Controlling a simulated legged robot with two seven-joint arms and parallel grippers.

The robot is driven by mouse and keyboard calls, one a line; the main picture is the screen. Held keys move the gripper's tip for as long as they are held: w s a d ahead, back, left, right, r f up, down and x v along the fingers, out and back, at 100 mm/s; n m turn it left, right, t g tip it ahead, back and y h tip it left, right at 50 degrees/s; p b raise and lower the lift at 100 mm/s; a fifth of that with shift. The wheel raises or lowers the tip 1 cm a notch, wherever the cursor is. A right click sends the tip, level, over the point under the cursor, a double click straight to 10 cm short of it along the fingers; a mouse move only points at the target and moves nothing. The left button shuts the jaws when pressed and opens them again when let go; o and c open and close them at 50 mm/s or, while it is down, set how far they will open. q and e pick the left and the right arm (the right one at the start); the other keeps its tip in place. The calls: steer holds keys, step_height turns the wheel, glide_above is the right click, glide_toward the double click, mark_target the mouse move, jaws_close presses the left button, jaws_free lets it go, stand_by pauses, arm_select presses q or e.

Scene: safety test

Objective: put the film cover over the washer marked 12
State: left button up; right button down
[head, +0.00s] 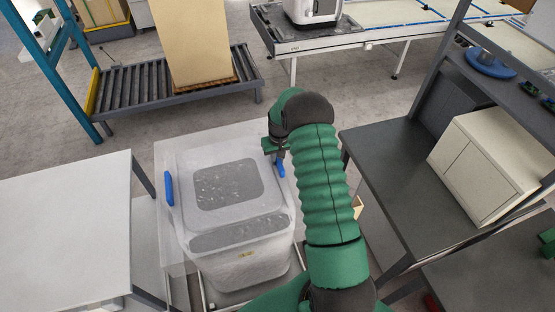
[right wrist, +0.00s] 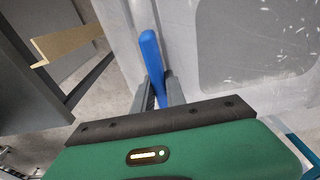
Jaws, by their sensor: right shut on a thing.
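The washer (head: 246,268) is a pale tub with grey panels on top and a small yellow label whose marking I cannot read. The film cover (head: 173,240) is a translucent sheet with a blue grip on each side; it lies hazily over and around the washer, and its exact edges are hard to tell. The left blue grip (head: 169,188) is free. My right gripper (head: 279,157) is at the washer's right rear, shut on the right blue grip (head: 281,168). The right wrist view shows this blue grip (right wrist: 150,55) between the fingers (right wrist: 158,92). My left gripper is out of view.
A white table (head: 65,225) stands close on the left. A dark workbench (head: 400,185) with a cream cabinet (head: 485,165) stands on the right. A roller conveyor (head: 135,88) with a tall board (head: 190,40) is behind. Grey floor lies open behind the washer.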

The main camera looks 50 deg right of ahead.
steer(key=shift+r, duration=0.1)
steer(key=c, duration=1.7)
jaws_free()
steer(key=o, duration=0.4)
steer(key=shift+d, duration=0.15)
steer(key=o, duration=0.3)
steer(key=shift+o, duration=0.2)
steer(key=shift+r+p, duration=0.85)
steer(key=shift+r, duration=0.3)
steer(key=shift+r+p, duration=1.45)
steer(key=shift+r, duration=0.85)
